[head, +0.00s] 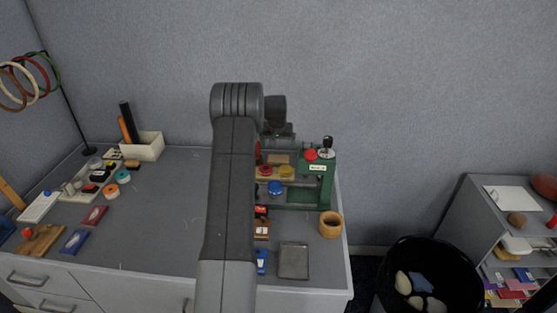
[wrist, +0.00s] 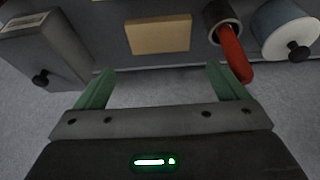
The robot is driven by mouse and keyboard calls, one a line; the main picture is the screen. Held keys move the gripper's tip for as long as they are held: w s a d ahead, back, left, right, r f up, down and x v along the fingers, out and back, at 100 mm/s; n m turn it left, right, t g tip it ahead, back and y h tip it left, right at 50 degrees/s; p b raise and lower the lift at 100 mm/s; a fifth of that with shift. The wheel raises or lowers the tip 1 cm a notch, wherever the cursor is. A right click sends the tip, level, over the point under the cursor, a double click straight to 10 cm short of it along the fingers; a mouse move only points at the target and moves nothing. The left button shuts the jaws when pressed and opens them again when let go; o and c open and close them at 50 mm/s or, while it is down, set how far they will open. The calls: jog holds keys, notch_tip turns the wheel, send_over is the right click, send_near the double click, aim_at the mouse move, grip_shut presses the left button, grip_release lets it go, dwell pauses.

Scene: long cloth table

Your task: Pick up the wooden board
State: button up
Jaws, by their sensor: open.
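A tan wooden board (wrist: 158,34), flat and rectangular, lies on a grey surface at the top middle of the wrist view. My gripper (wrist: 158,78) is open and empty, its two green fingers spread below the board in the picture and apart from it. In the head view, my arm hides part of the table, and the fingertips cannot be made out. A small tan piece (head: 279,158) shows just beyond the arm there; I cannot tell if it is the same board. Another brown wooden board (head: 42,240) lies at the table's front left with small items on it.
In the wrist view, a grey box with a black knob (wrist: 45,45) is left of the board; a red handle (wrist: 234,55) in a dark cup and a blue-grey cylinder (wrist: 285,28) are right. A green stand (head: 325,180), wooden cup (head: 331,225) and grey tray (head: 293,260) stand right of my arm.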

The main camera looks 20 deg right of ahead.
aim_at(278, 157)
jog(key=shift+p+x, duration=1.05)
jog(key=shift+x, duration=2.9)
jog(key=shift+s, duration=0.1)
jog(key=c, duration=0.8)
jog(key=shift+o, duration=0.2)
